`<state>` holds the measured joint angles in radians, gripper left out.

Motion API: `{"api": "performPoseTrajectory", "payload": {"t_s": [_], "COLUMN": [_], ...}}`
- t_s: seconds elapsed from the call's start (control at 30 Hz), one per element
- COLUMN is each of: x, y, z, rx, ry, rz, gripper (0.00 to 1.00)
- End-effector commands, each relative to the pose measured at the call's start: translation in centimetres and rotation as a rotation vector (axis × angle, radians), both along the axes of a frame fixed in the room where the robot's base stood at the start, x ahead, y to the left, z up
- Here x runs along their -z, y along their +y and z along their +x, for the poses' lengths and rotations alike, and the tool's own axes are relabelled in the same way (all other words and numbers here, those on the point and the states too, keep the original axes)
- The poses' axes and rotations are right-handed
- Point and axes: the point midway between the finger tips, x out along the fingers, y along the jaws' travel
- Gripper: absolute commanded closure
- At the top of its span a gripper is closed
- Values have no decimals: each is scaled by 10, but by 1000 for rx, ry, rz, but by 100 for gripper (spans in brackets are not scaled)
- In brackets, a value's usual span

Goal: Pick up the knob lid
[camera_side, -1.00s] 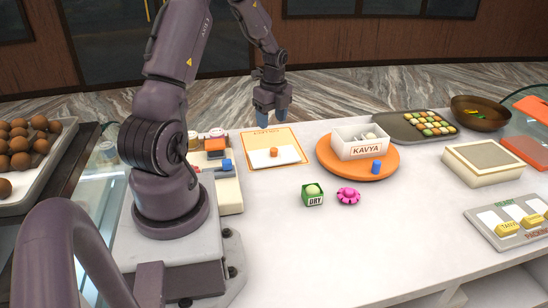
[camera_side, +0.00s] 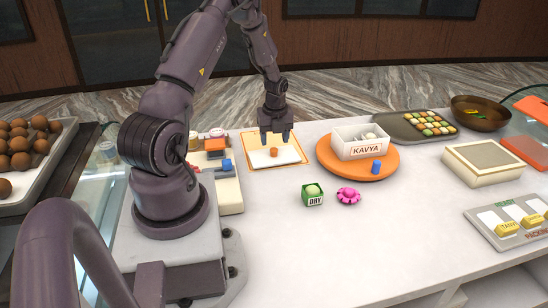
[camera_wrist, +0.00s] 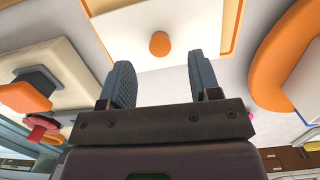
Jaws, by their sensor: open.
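The knob lid, a flat white plate (camera_side: 261,159) with a small orange knob (camera_side: 274,152), lies on the orange-edged paper mat (camera_side: 292,163) at the back of the counter. In the wrist view the orange knob (camera_wrist: 159,43) shows just beyond the fingertips, roughly centred between them, with the white plate (camera_wrist: 135,45) around it. My gripper (camera_side: 275,138) is above and slightly behind the knob, open and empty, its fingers pointing down. The wrist view shows both blue-grey fingers of my gripper (camera_wrist: 162,75) spread apart.
An orange turntable (camera_side: 335,166) with a white KAVYA box (camera_side: 350,149) and a blue block (camera_side: 376,166) stands to the right. A device with coloured blocks (camera_side: 228,190) is at left. A green DRY box (camera_side: 313,200) and a pink piece (camera_side: 348,196) sit in front; open counter surrounds them.

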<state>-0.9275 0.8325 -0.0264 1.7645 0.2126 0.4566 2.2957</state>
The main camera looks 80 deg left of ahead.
Motion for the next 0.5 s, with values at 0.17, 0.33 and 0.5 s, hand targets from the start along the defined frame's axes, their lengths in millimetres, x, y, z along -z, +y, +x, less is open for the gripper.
{"api": "performPoseTrajectory", "payload": {"t_s": [0.17,0.33,0.5], "x": [29,43,43], "y": [1,4,4], "z": [0,0,0], "rx": [1,0,0], "ry": [3,2,1], "rz": [-3,-1,0], "gripper": [43,43,43]}}
